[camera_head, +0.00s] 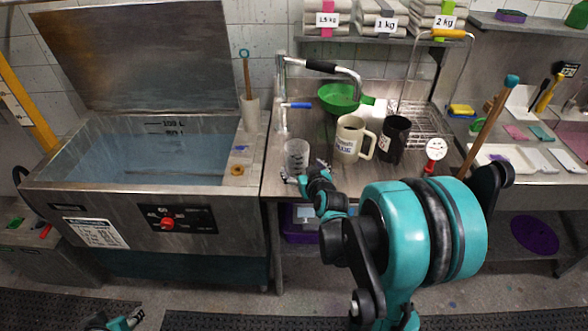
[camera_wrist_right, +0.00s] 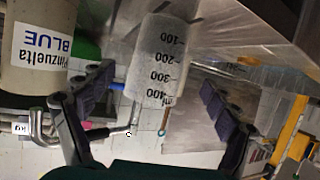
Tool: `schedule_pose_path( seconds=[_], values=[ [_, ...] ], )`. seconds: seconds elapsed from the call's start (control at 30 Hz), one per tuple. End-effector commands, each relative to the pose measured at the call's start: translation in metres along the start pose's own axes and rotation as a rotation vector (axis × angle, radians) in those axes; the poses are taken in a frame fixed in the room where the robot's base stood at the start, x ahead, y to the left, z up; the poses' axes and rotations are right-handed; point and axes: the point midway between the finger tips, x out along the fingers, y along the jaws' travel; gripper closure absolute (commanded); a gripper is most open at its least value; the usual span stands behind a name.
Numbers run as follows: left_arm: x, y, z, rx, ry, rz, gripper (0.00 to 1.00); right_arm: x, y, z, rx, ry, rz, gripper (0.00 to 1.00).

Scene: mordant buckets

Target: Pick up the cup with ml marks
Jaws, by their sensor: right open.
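The cup with ml marks (camera_head: 297,155) is a clear, whitish cup standing upright near the front left edge of the steel counter. It also shows in the right wrist view (camera_wrist_right: 162,62), with black marks from 100 to 400 and the letters ml. My right gripper (camera_head: 303,177) is open just in front of the cup. In the right wrist view its two dark fingers (camera_wrist_right: 156,82) stand to either side of the cup, with gaps, not closed on it. My left gripper (camera_head: 135,317) is low over the floor at the bottom left, small and partly cut off.
A cream mug (camera_head: 349,142) labelled blue (camera_wrist_right: 35,45) and a black mug (camera_head: 394,139) stand right of the cup. A steel vat (camera_head: 150,150) is at left.

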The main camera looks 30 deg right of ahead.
Motion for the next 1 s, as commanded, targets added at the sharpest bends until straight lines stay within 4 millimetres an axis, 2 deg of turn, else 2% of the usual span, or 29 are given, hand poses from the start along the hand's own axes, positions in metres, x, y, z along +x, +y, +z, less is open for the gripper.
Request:
schedule_pose_path(
  seconds=[0.33, 0.57, 0.8, 0.87, 1.0],
  values=[
    [0.013, 0.0, 0.009, 0.0, 0.0, 0.0, 0.6, 0.037, 0.0, 0.003, -0.001, 0.0, -0.001, 0.12],
    [0.026, 0.0, 0.018, 0.0, 0.0, 0.0, 0.6, 0.071, 0.001, 0.004, 0.0, 0.0, -0.002, 0.12],
    [0.025, 0.0, 0.018, 0.0, 0.0, 0.0, 0.6, 0.074, 0.001, 0.002, 0.0, -0.001, -0.001, 0.12],
    [0.025, 0.0, 0.018, 0.0, 0.0, 0.0, 0.6, 0.074, 0.001, 0.002, 0.0, -0.001, -0.001, 0.25],
    [0.025, 0.0, 0.018, 0.0, 0.0, 0.0, 0.6, 0.074, 0.001, 0.002, 0.0, -0.001, -0.001, 0.62]
  ],
)
